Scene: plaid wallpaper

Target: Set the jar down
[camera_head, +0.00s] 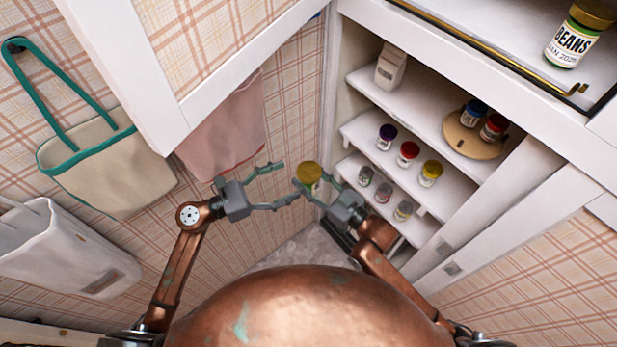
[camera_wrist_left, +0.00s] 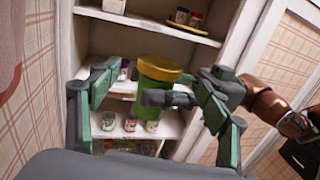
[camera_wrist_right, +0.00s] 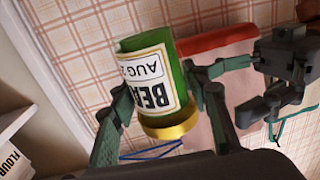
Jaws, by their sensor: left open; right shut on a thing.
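A green glass jar with a gold lid and a white label (camera_wrist_right: 148,82) is held between the fingers of my right gripper (camera_wrist_right: 155,105). Its label reads upside down in the right wrist view. In the head view the jar's gold lid (camera_head: 308,173) shows at the right gripper (camera_head: 318,192), in front of the shelves. The jar also shows in the left wrist view (camera_wrist_left: 156,85). My left gripper (camera_head: 281,184) is open and empty, its fingers spread toward the jar. Whether they touch the jar I cannot tell; they look apart from it.
White pantry shelves (camera_head: 375,82) hold several small jars and a white carton (camera_head: 390,66). A round wooden turntable (camera_head: 457,140) carries two jars. Another beans jar (camera_head: 577,35) stands on the upper right surface. A tote bag (camera_head: 100,170) and a pink cloth (camera_head: 225,130) hang at left.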

